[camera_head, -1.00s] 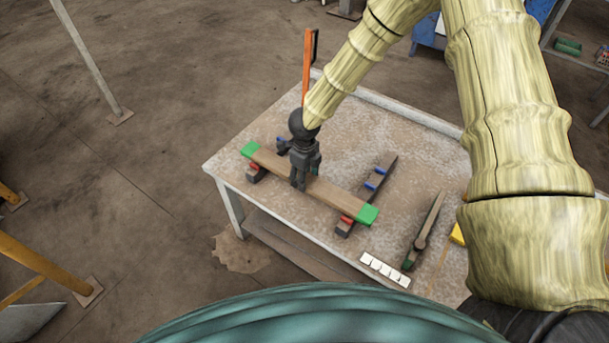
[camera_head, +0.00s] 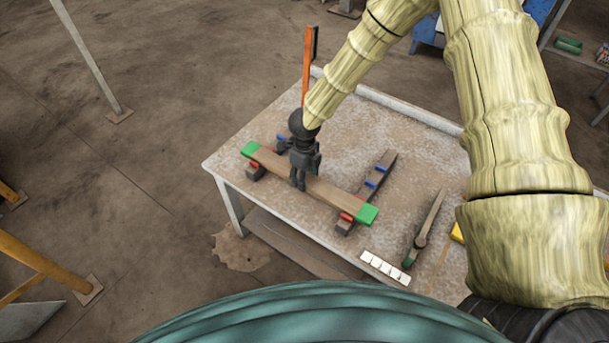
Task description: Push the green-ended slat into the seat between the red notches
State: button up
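The green-ended slat (camera_head: 330,194) is a long brown board with a green block at each end. It lies across two dark rails, the left rail (camera_head: 256,173) mostly hidden and the right rail (camera_head: 381,171) in plain view. Red notches show at the slat's edge, one by the right end (camera_head: 346,217) and one by the left end (camera_head: 255,164). Blue notches (camera_head: 370,184) sit farther back on the rails. My gripper (camera_head: 298,186) points down at the slat's middle, its fingers at or against the wood. I cannot tell whether the fingers are shut or grip the slat.
The slat and rails rest on a worn table (camera_head: 330,130) with a raised back edge. A dark tool with a green tip (camera_head: 424,231) and a row of white tiles (camera_head: 385,268) lie at the right front. An orange upright (camera_head: 307,65) stands behind my gripper.

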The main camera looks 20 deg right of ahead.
jog(key=o, duration=0.5)
notch_tip(320, 180, up, 12)
dwell(0.6)
dwell(0.4)
